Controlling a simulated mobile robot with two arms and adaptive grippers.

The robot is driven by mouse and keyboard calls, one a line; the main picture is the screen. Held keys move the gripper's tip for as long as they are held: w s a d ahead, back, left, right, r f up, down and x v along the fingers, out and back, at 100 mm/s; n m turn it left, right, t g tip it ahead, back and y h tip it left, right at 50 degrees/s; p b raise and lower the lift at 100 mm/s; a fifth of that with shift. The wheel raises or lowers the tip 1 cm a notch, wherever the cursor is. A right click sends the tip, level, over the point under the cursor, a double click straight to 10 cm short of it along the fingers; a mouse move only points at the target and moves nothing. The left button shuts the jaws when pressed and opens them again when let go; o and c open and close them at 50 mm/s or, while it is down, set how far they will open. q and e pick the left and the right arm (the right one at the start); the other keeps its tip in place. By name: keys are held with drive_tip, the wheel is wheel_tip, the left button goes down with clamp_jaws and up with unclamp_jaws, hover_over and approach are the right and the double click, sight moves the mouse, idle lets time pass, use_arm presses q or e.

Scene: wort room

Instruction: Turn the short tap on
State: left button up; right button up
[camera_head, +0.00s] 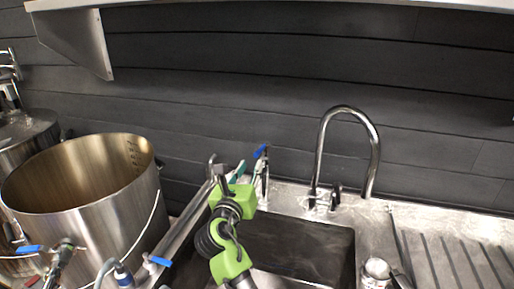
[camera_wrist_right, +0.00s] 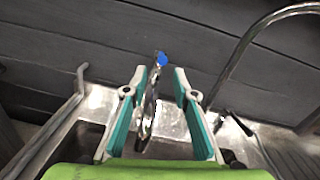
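The short tap (camera_head: 265,177) is a slim metal tap with a blue handle, standing behind the sink near its back left corner. It also shows in the right wrist view (camera_wrist_right: 148,108), upright between the fingers, with its blue top (camera_wrist_right: 161,59) slightly beyond the tips. My right gripper (camera_head: 240,169) reaches over the left part of the sink, just left of the tap in the head view. In the wrist view its teal fingers (camera_wrist_right: 160,78) are apart and nothing is gripped. Contact with the tap cannot be told. My left gripper is not in view.
A tall curved faucet (camera_head: 346,112) stands right of the tap, behind the sink basin (camera_head: 300,245). A large steel pot (camera_head: 100,225) with blue-handled valves stands left. A shelf (camera_head: 270,4) runs above. The ribbed drainboard (camera_head: 465,262) is at right.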

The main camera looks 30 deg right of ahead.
sight(262, 145)
drive_tip(key=shift+w+d+r, duration=0.2)
drive_tip(key=shift+d, duration=0.05)
drive_tip(key=p+x, duration=0.1)
drive_tip(key=x, duration=0.3)
drive_tip(key=shift+d+r, duration=0.15)
drive_tip(key=shift+d, duration=0.05)
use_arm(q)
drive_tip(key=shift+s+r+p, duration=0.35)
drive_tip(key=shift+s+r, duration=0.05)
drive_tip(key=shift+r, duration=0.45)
use_arm(e)
drive_tip(key=x, duration=0.8)
drive_tip(key=shift+w+d, duration=0.25)
drive_tip(key=shift+w, duration=0.05)
